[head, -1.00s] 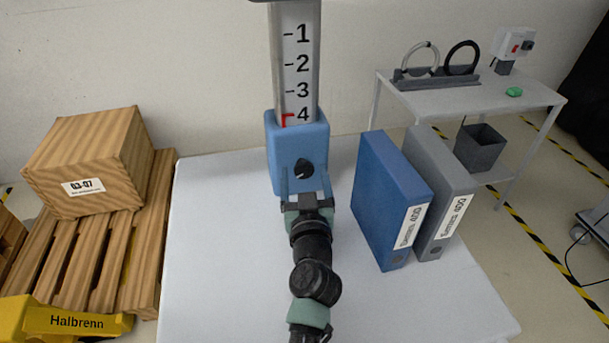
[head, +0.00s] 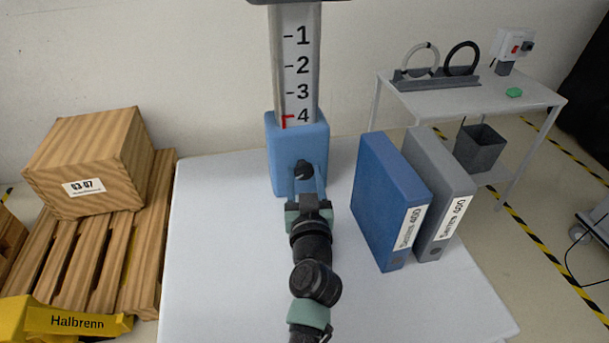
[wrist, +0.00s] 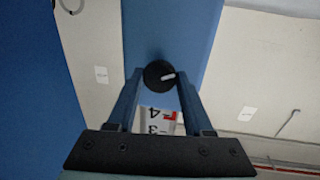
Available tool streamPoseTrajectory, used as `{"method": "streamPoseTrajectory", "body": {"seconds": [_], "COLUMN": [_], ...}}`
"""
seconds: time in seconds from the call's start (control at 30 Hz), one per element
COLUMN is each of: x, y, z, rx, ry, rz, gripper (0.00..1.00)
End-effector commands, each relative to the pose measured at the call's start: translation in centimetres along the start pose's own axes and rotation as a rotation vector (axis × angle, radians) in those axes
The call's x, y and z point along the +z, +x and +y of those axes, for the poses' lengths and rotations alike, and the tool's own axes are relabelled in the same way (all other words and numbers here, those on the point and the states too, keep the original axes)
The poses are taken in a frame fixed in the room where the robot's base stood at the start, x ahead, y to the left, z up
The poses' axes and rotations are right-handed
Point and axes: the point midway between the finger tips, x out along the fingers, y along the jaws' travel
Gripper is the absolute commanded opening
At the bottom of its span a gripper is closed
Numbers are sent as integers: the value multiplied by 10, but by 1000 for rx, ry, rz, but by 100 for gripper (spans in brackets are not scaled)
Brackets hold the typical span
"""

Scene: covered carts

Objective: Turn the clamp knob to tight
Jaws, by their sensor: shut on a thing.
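The clamp knob (head: 303,170) is a small black round knob on the front of the blue clamp block (head: 283,147). In the wrist view the knob (wrist: 153,74) has a white mark pointing right and slightly up. My gripper (head: 305,176) reaches the knob from the front, with one blue finger on each side. It is shut on the knob, and the fingertips partly cover the knob's sides in the head view. The block surrounds an upright scale column (head: 297,65); a red mark sits beside the 4. I see no readable tight or loose label.
A white table (head: 215,260) carries the clamp. A blue binder (head: 385,200) and a grey binder (head: 440,195) stand to the right of my arm. A wooden crate (head: 85,165) is at left. The tabletop left of my arm is clear.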

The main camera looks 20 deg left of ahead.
Motion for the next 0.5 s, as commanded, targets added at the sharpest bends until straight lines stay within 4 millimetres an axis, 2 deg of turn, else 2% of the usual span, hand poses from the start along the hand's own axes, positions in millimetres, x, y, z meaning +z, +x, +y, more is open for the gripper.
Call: {"method": "streamPoseTrajectory", "body": {"seconds": [0.5], "x": [-3], "y": [0], "z": [2], "rx": [0], "ry": [409], "rz": [-64], "gripper": [0]}}
